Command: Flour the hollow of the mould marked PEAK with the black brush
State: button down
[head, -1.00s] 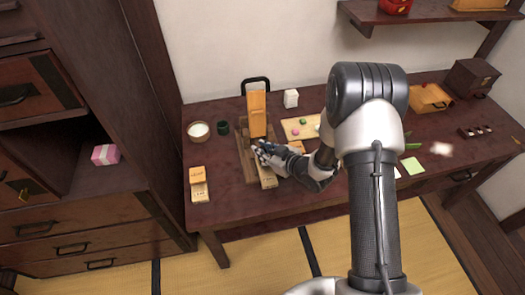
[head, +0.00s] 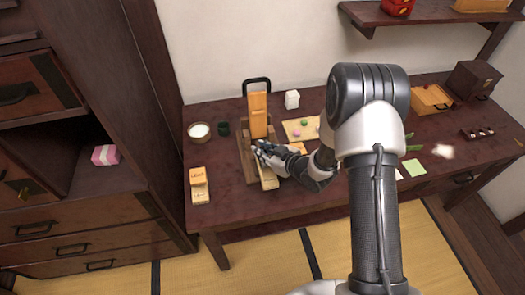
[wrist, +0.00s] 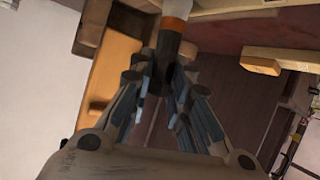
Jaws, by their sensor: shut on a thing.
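My gripper (head: 262,152) is shut on the black brush (wrist: 173,24), which shows between the fingers in the wrist view with a dark handle, an orange band and a pale tip cut off by the top edge. In the head view my gripper hangs over the wooden stand and a pale wooden block (head: 268,179), hiding part of both. Another pale block with an orange-tan piece (head: 199,186) lies to the left. An orange-tan board (head: 257,113) stands upright behind my gripper. No marking is legible, so I cannot tell which piece is the PEAK mould. Its hollow is not clearly seen.
A bowl of white powder (head: 199,131) and a dark green cup (head: 222,128) stand left of the stand (head: 245,150).

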jog(key=shift+s+d, duration=0.1)
jog(key=shift+s, duration=0.25)
jog(key=shift+w, duration=0.2)
jog(key=shift+r, duration=0.1)
jog(key=shift+r+p, duration=2.6)
jog(key=shift+r, duration=1.35)
jog(key=d+r+m+t+h, duration=0.3)
jog(key=d+r+m+h, duration=0.5)
jog(key=d+r, duration=0.9)
jog(key=shift+w+d+r+m+t+h, duration=0.15)
jog(key=shift+w+r+m+t+h, duration=0.25)
jog(key=shift+r, duration=1.45)
